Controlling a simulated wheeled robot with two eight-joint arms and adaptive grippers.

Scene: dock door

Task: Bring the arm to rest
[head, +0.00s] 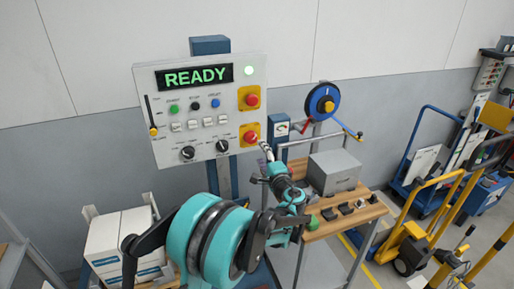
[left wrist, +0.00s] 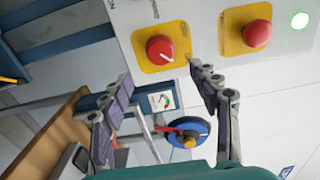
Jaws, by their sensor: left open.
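My left arm reaches forward from the bottom of the head view, with teal links. My left gripper (head: 264,164) is just below and right of the control panel's lower right corner. In the left wrist view its two dark-padded fingers (left wrist: 160,78) are spread apart, with nothing between the pads. A red knob with a white mark (left wrist: 160,49) on a yellow plate lies beyond the fingertips; I cannot tell the exact distance. The white control panel (head: 174,123) has a display (head: 196,76) reading READY in green. My right gripper is not in view.
A wooden bench (head: 327,228) with a grey box (head: 334,173) stands close on the right. Behind it is a blue wheel (head: 322,103) with a crank. A red mushroom button (head: 252,100) is above the knob. Yellow and blue carts stand farther right.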

